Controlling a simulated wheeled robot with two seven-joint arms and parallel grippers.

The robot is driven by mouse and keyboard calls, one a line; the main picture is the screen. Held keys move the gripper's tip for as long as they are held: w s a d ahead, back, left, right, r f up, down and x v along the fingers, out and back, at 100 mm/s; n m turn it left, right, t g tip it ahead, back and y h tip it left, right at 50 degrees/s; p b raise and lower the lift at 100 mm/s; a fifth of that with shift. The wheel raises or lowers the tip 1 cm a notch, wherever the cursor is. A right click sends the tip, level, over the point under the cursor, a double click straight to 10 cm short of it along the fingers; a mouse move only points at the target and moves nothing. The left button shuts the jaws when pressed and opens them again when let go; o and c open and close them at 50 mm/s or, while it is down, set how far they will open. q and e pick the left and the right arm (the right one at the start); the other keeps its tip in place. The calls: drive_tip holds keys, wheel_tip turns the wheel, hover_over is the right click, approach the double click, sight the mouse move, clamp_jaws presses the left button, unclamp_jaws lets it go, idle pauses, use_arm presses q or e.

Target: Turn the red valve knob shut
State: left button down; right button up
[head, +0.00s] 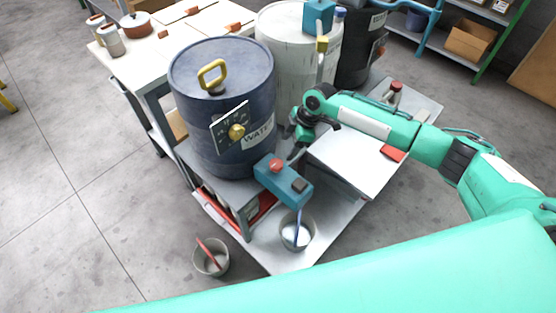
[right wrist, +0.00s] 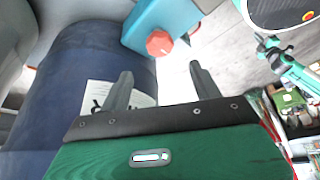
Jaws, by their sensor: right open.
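The red valve knob (head: 277,165) sits on top of a teal valve block (head: 291,187) at the front of the blue barrel (head: 222,125). In the right wrist view the red knob (right wrist: 159,43) is faceted and lies beyond the fingertips, roughly between them. The teal block (right wrist: 170,20) shows around it. My right gripper (head: 294,154) is open and empty, just above and to the right of the knob, apart from it. Its two dark fingers show spread in the right wrist view (right wrist: 160,72). My left gripper is not in view.
A metal pail (head: 297,243) stands under the valve block, and another pail (head: 203,268) with a red stick is on the floor. A white barrel (head: 290,42) stands behind. A pale board (head: 352,172) lies under my right forearm.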

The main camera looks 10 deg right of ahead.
sight(277, 163)
drive_tip(key=x, duration=0.9)
drive_tip(key=shift+a+f, duration=0.1)
drive_tip(key=shift+f, duration=0.25)
drive_tip(key=shift+c, duration=0.4)
